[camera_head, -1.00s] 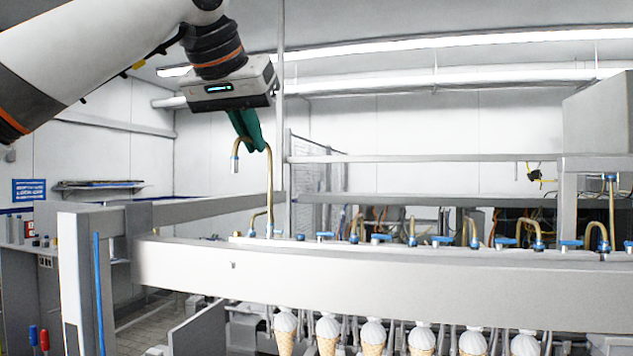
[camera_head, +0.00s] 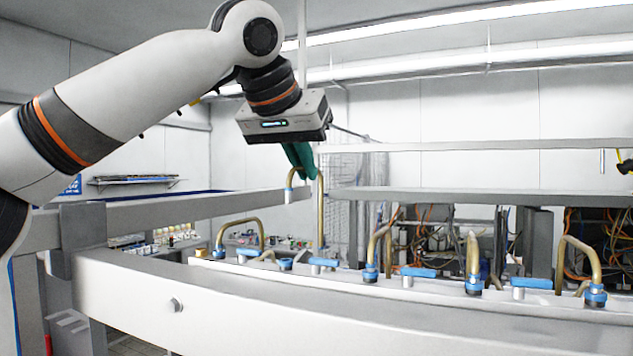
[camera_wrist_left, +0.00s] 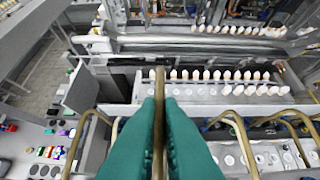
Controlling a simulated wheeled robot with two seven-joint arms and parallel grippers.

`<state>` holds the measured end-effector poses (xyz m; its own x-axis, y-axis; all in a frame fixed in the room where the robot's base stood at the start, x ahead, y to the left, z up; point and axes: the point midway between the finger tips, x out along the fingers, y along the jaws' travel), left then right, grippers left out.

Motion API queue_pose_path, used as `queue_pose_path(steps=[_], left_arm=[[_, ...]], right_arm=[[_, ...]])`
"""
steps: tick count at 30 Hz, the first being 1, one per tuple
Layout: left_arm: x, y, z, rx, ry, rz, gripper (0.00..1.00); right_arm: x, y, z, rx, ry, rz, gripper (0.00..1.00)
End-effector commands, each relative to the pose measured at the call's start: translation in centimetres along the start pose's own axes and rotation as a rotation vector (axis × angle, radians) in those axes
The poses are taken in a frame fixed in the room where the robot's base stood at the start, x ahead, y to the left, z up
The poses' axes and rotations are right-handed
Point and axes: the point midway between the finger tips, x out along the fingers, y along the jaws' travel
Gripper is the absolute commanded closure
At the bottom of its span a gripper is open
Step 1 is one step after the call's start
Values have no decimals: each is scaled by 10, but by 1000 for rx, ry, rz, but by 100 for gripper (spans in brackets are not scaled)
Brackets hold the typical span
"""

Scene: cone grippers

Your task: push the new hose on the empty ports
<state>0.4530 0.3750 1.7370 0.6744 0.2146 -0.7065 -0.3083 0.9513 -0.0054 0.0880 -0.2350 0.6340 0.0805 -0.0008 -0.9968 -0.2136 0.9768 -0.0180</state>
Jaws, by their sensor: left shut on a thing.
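My left gripper (camera_head: 303,165), with green fingers, is shut on a brass hose (camera_head: 320,210) bent like a hook. The hose's short leg ends in a pale tip hanging free at the left. Its long leg runs down to the rail (camera_head: 400,284) by a blue-handled valve (camera_head: 323,263); I cannot tell whether it sits in a port. In the left wrist view, the hose (camera_wrist_left: 159,85) stands between the green fingers (camera_wrist_left: 159,115). Other brass hoses (camera_head: 240,222) arch along the rail, with blue collars at their lower ends. My right gripper is out of view.
A long white beam (camera_head: 200,300) crosses in front below the rail. A grey shelf bar (camera_head: 480,197) and loose cables (camera_head: 590,235) lie behind. Rows of cones (camera_wrist_left: 230,75) show in the left wrist view. The space above the rail is open.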

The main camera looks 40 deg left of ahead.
Motion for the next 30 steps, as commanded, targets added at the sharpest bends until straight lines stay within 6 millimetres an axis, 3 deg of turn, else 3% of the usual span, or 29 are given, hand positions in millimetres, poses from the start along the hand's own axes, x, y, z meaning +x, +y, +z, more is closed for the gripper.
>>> queue_pose_path(steps=[3, 8, 13, 23, 30], left_arm=[[8, 0, -10, 2, -2, -3, 100], [16, -1, -19, 3, -3, -5, 100], [18, -2, -21, 3, -3, -6, 100], [15, -2, -21, 1, -7, -7, 100], [27, -1, -32, 2, -6, -8, 100]], right_arm=[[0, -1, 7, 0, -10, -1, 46], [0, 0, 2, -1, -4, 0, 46], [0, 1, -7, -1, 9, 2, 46], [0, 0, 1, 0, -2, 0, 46], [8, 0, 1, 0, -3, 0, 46]])
